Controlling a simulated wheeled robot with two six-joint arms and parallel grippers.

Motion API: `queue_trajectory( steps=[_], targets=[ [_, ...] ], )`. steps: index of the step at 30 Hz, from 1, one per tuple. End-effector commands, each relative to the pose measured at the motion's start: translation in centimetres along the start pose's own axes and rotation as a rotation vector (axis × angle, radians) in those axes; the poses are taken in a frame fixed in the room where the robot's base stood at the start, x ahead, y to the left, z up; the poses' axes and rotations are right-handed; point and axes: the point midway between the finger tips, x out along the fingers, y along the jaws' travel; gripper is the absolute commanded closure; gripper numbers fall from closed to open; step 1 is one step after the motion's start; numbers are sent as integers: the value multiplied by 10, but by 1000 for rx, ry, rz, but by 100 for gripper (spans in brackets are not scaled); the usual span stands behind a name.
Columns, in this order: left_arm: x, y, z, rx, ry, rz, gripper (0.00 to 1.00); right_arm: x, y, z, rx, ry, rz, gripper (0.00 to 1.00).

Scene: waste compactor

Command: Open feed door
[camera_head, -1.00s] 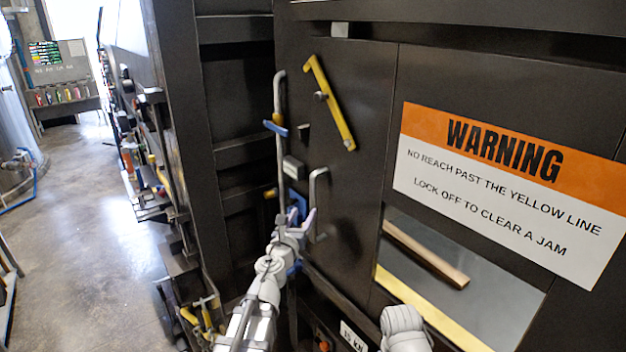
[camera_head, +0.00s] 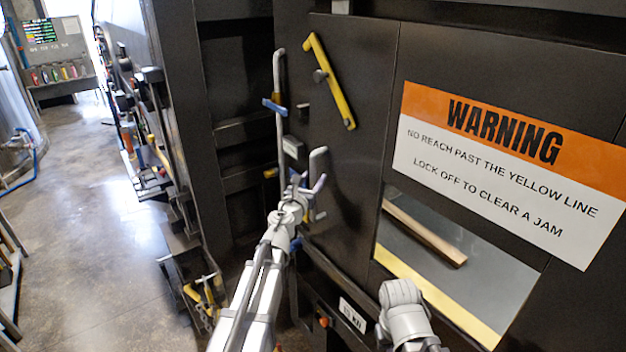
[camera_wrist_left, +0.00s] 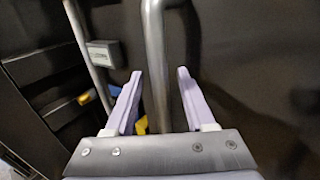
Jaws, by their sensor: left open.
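The feed door appears to be the dark panel (camera_head: 355,120) on the machine front, left of the warning sign. A short grey bar handle (camera_head: 314,165) stands out near its left edge; it also shows in the left wrist view (camera_wrist_left: 157,45). A yellow bar (camera_head: 335,90) on a round pivot sits tilted higher on the panel. My left gripper (camera_head: 304,186) is at the handle. In the left wrist view its pale fingers (camera_wrist_left: 159,90) are open, one on each side of the handle bar, with gaps visible. Contact cannot be told. My right gripper is not in view.
A long upright grey rod (camera_head: 280,90) with a blue piece stands just left of the handle. The orange and white warning sign (camera_head: 510,165) and an opening with a yellow lower edge (camera_head: 440,300) are at right. Free floor (camera_head: 95,230) lies at left.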

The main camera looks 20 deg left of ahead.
Motion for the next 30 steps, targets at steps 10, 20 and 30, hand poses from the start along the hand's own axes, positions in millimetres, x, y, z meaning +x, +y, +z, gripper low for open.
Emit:
queue_trajectory(
  steps=[10, 20, 30],
  targets=[
    [3, 0, 0, 0, 0, 0, 53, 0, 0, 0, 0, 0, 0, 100],
    [3, 0, 0, 0, 0, 0, 90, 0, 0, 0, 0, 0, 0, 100],
    [3, 0, 0, 0, 0, 0, 100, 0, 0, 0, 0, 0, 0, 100]
  ],
)
